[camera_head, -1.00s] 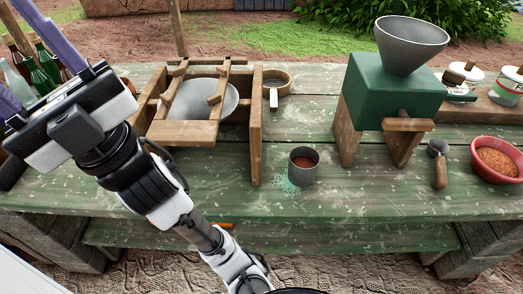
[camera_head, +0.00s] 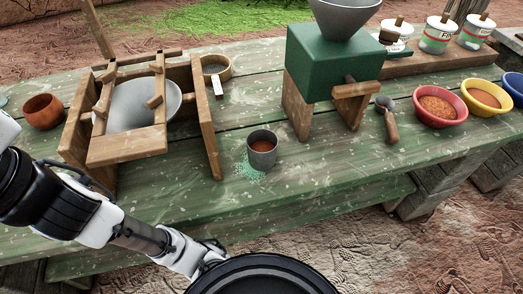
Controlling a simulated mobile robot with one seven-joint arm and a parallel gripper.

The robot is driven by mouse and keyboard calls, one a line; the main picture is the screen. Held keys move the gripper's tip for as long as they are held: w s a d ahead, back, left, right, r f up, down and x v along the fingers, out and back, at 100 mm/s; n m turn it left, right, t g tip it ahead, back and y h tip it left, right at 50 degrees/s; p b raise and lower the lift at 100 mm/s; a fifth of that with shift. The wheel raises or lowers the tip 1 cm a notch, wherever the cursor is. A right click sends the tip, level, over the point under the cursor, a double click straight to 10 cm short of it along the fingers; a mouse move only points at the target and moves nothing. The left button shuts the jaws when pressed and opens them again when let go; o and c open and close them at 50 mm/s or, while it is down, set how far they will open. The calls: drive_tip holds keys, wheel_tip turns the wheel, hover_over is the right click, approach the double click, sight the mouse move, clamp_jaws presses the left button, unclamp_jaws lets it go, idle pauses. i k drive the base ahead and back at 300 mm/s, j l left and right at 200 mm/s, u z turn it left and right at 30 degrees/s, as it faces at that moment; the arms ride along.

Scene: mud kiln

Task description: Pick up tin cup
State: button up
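The tin cup (camera_head: 262,154) is a small dark grey metal cup with reddish-brown contents. It stands upright on the green wooden table (camera_head: 215,217), with a spill of pale green powder beside its base. My arm enters at the left, and its visible links lie left of and nearer than the cup.
A wooden frame with a grey bowl (camera_head: 138,104) stands left of the cup. A green grinder (camera_head: 328,66) with a metal hopper stands behind right. A scoop (camera_head: 388,120), a red bowl (camera_head: 439,120) and a yellow bowl (camera_head: 487,112) are further right. The tabletop in front of the cup is clear.

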sight(263, 145)
drive_tip(key=k+j+z, duration=0.1)
drive_tip(key=z, duration=1.4)
drive_tip(key=u, duration=1.4)
drive_tip(key=k+l, duration=0.35)
drive_tip(key=l, duration=0.2)
drive_tip(key=k+l, duration=0.35)
drive_tip(key=l, duration=0.15)
drive_tip(key=i, duration=0.5)
drive_tip(key=l+u, duration=0.05)
